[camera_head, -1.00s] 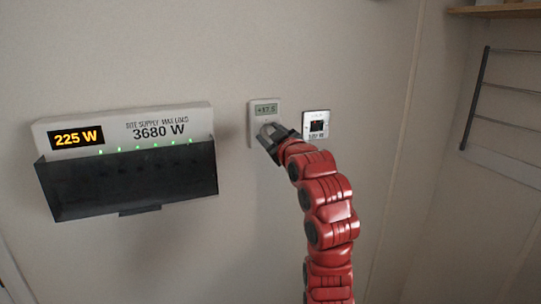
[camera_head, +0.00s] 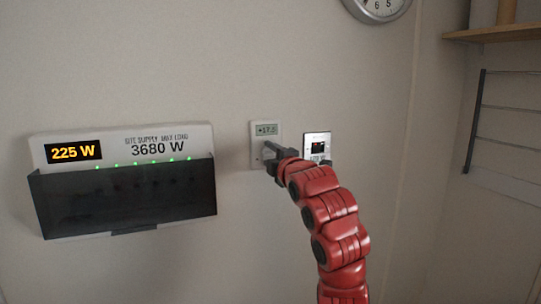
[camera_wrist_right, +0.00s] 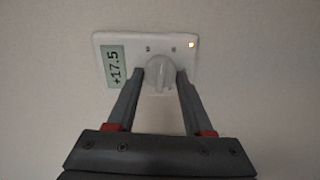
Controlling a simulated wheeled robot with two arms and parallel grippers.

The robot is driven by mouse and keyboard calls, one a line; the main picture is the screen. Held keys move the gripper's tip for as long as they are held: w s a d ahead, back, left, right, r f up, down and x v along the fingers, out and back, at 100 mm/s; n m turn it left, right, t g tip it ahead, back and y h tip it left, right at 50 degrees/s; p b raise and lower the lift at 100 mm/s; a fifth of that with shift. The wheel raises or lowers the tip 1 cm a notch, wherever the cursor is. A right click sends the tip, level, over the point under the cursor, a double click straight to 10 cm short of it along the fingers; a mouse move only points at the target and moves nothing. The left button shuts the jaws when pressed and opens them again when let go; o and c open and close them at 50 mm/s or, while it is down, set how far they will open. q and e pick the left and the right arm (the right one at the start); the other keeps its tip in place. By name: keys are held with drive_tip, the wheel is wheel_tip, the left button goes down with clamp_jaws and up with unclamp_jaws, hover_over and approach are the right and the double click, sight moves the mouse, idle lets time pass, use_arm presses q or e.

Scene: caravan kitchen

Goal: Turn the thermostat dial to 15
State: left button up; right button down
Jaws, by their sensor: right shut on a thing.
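The thermostat (camera_head: 265,130) is a white box on the wall, right of the power panel. Its display reads +17.5 in the right wrist view (camera_wrist_right: 114,66). The round white dial (camera_wrist_right: 159,73) sits on its face, below the display as seen from the head. My right gripper (camera_head: 268,151) reaches it from the lower right. In the right wrist view its two fingers (camera_wrist_right: 160,78) are on either side of the dial, shut on it. In the head view the gripper hides most of the dial. My left gripper is not in view.
A power panel (camera_head: 122,145) reading 225 W and 3680 W, with a dark tray (camera_head: 125,200) at its front, is at the left. A small panel with a dark screen (camera_head: 317,146) is close right of the thermostat. A clock (camera_head: 378,8) and a shelf (camera_head: 495,33) are higher up.

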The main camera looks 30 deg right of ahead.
drive_tip(key=n+p, duration=0.1)
drive_tip(key=n, duration=0.1)
drive_tip(key=shift+n, duration=0.4)
drive_tip(key=shift+f+n+p, duration=0.15)
drive_tip(key=shift+n+p, duration=1)
drive_tip(key=shift+n, duration=0.65)
drive_tip(key=shift+c, duration=1.6)
unclamp_jaws()
drive_tip(key=shift+a, duration=0.1)
